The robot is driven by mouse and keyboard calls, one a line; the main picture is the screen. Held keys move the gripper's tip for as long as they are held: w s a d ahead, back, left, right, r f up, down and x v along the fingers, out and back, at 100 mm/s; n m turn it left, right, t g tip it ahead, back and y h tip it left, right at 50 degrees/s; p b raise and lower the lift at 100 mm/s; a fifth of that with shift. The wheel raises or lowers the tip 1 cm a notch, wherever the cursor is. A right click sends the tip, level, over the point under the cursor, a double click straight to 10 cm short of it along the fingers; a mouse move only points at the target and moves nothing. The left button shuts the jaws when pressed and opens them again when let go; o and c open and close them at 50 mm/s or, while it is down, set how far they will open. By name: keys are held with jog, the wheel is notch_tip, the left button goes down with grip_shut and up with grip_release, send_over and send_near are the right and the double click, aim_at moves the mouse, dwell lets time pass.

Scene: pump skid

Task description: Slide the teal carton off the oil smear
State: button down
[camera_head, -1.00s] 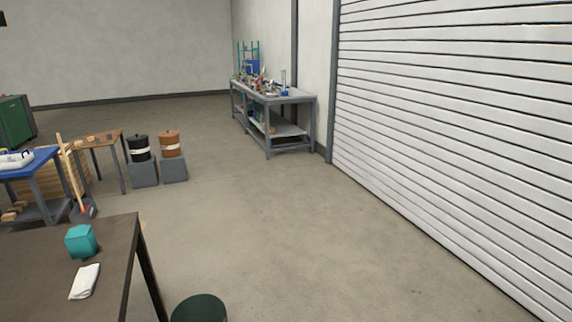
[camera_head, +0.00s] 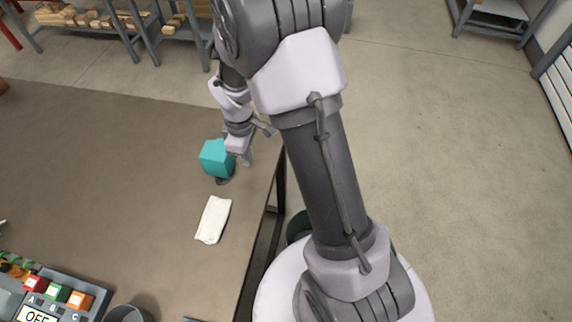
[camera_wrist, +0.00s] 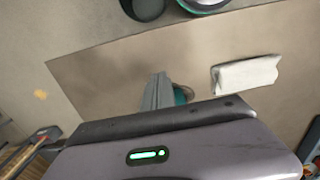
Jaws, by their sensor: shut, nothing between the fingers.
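The teal carton (camera_head: 215,157) stands on the brown table (camera_head: 110,165) near its right edge. A small dark patch, the oil smear (camera_head: 222,181), shows at the carton's near lower edge; how far it runs under the carton is hidden. My gripper (camera_head: 246,158) is shut and empty, close to the right side of the carton. I cannot tell whether it touches. In the wrist view my shut fingers (camera_wrist: 157,92) point at the tabletop, and a sliver of the teal carton (camera_wrist: 180,97) shows beside them, mostly hidden by my gripper body.
A folded white cloth (camera_head: 213,220) lies on the table just nearer than the carton. A control box with coloured buttons (camera_head: 56,293) and a grey cup (camera_head: 126,313) are at the near left. A dark green bin (camera_head: 298,226) stands on the floor beyond the table edge. Tabletop left of the carton is clear.

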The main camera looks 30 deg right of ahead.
aim_at(249, 174)
jog(key=f, duration=0.1)
jog(key=f+b, duration=0.1)
jog(key=f, duration=0.1)
jog(key=f+b, duration=0.1)
jog(key=f, duration=0.1)
jog(key=shift+s+a+f, duration=0.1)
jog(key=shift+a+f, duration=0.15)
jog(key=shift+w+a+r+b, duration=0.2)
jog(key=shift+w+a+b, duration=0.3)
jog(key=shift+w+a, duration=0.65)
jog(key=shift+a+r, duration=0.1)
jog(key=shift+a, duration=0.05)
jog(key=shift+w, duration=0.15)
